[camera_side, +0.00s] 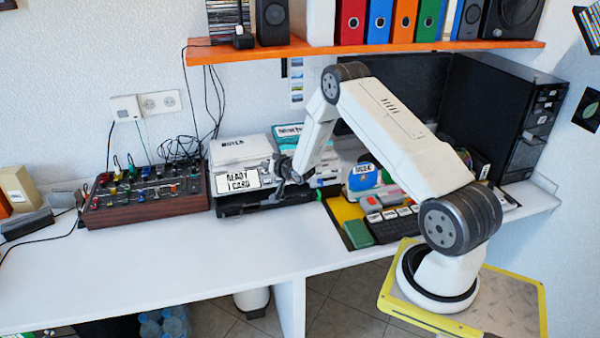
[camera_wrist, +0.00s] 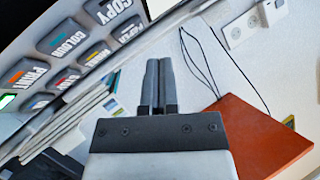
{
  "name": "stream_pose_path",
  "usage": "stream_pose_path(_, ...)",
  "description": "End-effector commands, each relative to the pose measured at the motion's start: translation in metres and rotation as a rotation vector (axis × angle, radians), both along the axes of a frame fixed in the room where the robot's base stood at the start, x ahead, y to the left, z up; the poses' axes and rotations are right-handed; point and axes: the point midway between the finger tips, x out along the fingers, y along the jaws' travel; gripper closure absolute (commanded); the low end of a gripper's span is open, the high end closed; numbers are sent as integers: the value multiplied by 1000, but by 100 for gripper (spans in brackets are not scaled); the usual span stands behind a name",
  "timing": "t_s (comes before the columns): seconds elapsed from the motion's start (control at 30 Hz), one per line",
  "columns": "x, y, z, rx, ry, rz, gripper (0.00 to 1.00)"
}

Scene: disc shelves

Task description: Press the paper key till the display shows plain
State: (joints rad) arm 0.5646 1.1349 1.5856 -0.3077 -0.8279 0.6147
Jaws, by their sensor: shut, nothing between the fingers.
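The printer (camera_side: 240,152) stands on the desk against the wall. Its display (camera_side: 237,181) reads "READY 1 CARD". The wrist view shows its slanted key panel, with a copy key (camera_wrist: 109,11), a colour key (camera_wrist: 64,38) and a print key (camera_wrist: 25,73). The paper key (camera_wrist: 126,31) sits just below the copy key; its small label is blurred. My gripper (camera_wrist: 158,62) is shut and empty, its fingertips to the right of the keys and apart from them in the picture. In the side view my gripper (camera_side: 285,170) is at the printer's right side, partly hidden by my arm.
An orange shelf (camera_side: 400,48) with binders hangs above the desk; it also shows in the wrist view (camera_wrist: 262,135). A mixer with cables (camera_side: 145,197) stands left of the printer. A yellow tray with keys (camera_side: 345,212) is to the right. The front left desk is clear.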

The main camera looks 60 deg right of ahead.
Motion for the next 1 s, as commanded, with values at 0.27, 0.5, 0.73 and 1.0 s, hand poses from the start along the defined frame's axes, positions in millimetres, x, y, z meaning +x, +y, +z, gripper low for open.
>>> stream_pose_path(0.27, 5, -5, -14, 0, 1, 0, 100)
stream_pose_path(0.5, 6, -6, -16, 1, 0, 0, 100)
stream_pose_path(0.73, 6, -6, -15, 1, 0, 0, 100)
stream_pose_path(1.0, 6, -6, -15, 1, 0, 0, 100)
